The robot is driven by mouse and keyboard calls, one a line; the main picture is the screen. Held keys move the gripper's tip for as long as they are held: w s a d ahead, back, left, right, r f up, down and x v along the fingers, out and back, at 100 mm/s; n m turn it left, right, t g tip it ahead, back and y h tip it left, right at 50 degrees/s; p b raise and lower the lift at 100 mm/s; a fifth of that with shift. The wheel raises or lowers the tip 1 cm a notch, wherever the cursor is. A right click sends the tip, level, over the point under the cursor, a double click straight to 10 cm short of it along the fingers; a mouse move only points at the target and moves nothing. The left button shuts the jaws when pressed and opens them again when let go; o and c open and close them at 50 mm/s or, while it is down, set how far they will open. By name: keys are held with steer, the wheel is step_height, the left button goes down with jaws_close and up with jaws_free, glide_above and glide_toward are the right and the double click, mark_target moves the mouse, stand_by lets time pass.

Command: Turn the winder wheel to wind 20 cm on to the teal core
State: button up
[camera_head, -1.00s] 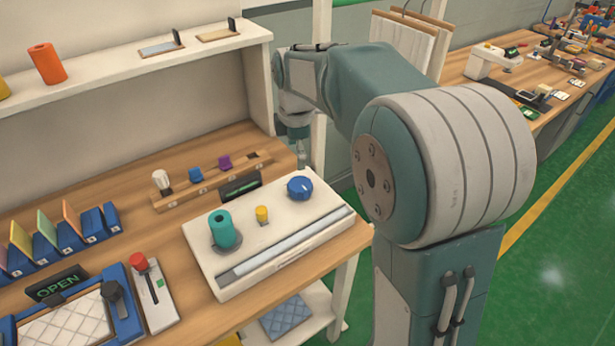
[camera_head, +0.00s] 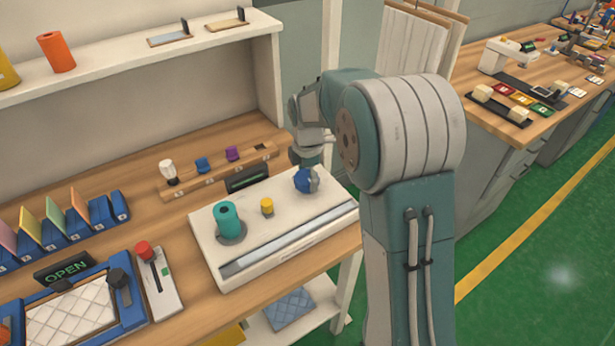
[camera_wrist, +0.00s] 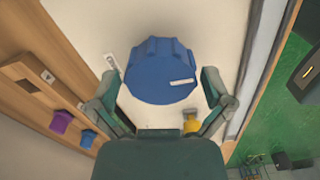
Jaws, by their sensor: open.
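The blue winder wheel (camera_head: 304,181) is a knob on the right part of the white winder box (camera_head: 208,258). The teal core (camera_head: 228,222) stands upright on a grey disc at the box's left, with a small yellow knob (camera_head: 267,207) between them. In the wrist view the wheel (camera_wrist: 160,72) is large, with a white mark on its top. My gripper (camera_wrist: 164,92) is open, its two fingers on either side of the wheel's lower part. I cannot tell whether they touch it. In the head view the gripper's end is partly hidden by the wheel and arm.
A wooden rack (camera_head: 222,171) with small coloured pieces and a dark display (camera_head: 248,178) stand behind the box. A red-handled lever unit (camera_head: 158,285) and a blue-framed quilted panel unit (camera_head: 75,315) lie to the left. A shelf (camera_head: 130,57) runs above. Green floor lies to the right.

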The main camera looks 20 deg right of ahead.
steer(key=shift+a+f, duration=0.15)
steer(key=shift+c, duration=0.9)
steer(key=c, duration=0.8)
steer(key=shift+o, duration=0.3)
steer(key=shift+m, duration=0.3)
